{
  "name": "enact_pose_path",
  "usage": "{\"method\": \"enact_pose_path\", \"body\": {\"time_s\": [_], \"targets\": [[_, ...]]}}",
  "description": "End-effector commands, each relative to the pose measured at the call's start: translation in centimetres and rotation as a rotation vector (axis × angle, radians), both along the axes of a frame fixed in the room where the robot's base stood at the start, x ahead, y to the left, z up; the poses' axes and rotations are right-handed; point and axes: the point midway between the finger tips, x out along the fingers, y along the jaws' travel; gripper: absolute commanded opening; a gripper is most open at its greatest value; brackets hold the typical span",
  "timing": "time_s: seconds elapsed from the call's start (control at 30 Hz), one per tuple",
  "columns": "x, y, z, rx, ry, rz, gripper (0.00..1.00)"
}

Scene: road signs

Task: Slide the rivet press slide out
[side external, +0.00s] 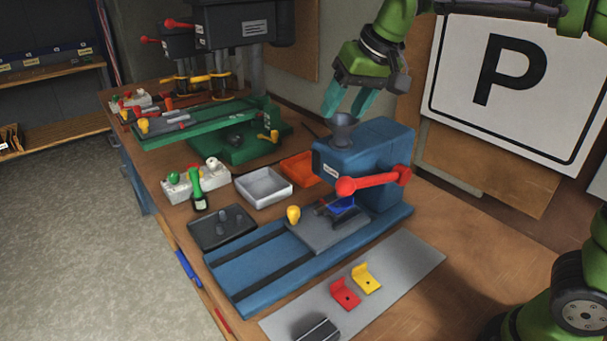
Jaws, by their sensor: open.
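The blue rivet press (388,150) stands on the workbench with a grey funnel (342,127) on top and a red lever with a ball end at its side. Its grey slide plate (327,232) rests on the blue railed base (262,278), partly under the press head. A yellow knob (293,214) stands at the slide's left edge, and a small blue piece (342,205) sits on the slide near the head. My gripper (348,103) is open and empty, its teal fingers pointing down above and around the funnel's height; whether they touch it I cannot tell.
A grey mat (405,262) in front holds a red bracket (344,294) and a yellow bracket (367,278). A grey tray (263,187), an orange tray (299,168) and a switch box with a green bottle (195,187) stand behind.

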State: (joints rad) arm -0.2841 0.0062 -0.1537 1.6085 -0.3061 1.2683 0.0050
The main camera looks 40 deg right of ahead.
Motion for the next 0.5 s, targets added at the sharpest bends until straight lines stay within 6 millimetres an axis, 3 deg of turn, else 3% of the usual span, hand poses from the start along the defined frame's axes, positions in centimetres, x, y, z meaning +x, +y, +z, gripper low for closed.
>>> {"method": "enact_pose_path", "body": {"time_s": [0.03,0.2,0.5], "targets": [[1.3,0.6,-0.5,-0.019,0.010,0.008,0.56],[4.3,2.0,-1.5,-0.068,0.027,0.020,0.56],[8.1,4.4,-3.4,-0.143,0.043,0.042,0.56]]}}
